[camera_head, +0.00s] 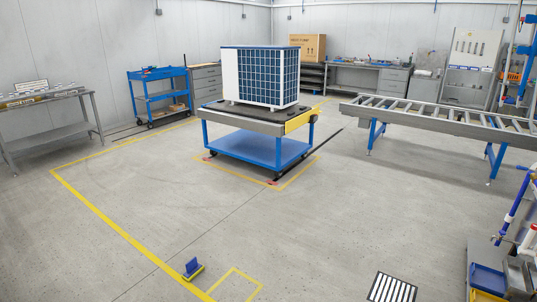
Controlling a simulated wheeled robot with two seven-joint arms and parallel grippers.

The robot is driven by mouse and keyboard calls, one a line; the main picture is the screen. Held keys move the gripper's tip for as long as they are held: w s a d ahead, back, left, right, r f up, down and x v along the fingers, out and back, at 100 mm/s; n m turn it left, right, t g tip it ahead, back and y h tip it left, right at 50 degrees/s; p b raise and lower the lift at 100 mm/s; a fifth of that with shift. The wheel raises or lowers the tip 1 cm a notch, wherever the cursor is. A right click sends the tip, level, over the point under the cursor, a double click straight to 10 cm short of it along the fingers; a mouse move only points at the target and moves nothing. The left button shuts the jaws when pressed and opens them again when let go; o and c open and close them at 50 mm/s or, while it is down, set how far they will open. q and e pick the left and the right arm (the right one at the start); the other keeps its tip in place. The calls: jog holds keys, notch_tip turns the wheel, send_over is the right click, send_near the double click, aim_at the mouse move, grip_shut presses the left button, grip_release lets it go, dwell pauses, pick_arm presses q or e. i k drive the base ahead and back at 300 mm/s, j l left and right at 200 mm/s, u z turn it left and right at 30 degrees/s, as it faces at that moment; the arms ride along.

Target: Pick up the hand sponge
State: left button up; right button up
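A small object with an upright blue grip on a flat yellow base (192,268) sits on the concrete floor at the lower left of centre. It looks like the hand sponge. It rests at the yellow floor line, just left of a small yellow marked square. Nothing covers it. Neither of my grippers shows in the head view.
A blue cart (262,149) carries a large white and dark unit (262,77) in the middle. A roller conveyor (440,116) stands at right, a grey table (45,98) at left. Blue bins (488,279) are at lower right. The floor around the sponge is clear.

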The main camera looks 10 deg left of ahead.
aim_at(193, 267)
jog(key=i+j, duration=0.55)
jog(key=j, duration=0.25)
jog(key=i+j+z, duration=0.1)
jog(key=i+j, duration=0.5)
jog(key=j, duration=0.25)
jog(key=i+j, duration=0.25)
jog(key=j, duration=0.15)
jog(key=i+j, duration=0.3)
jog(key=j, duration=0.15)
jog(key=l+z, duration=0.05)
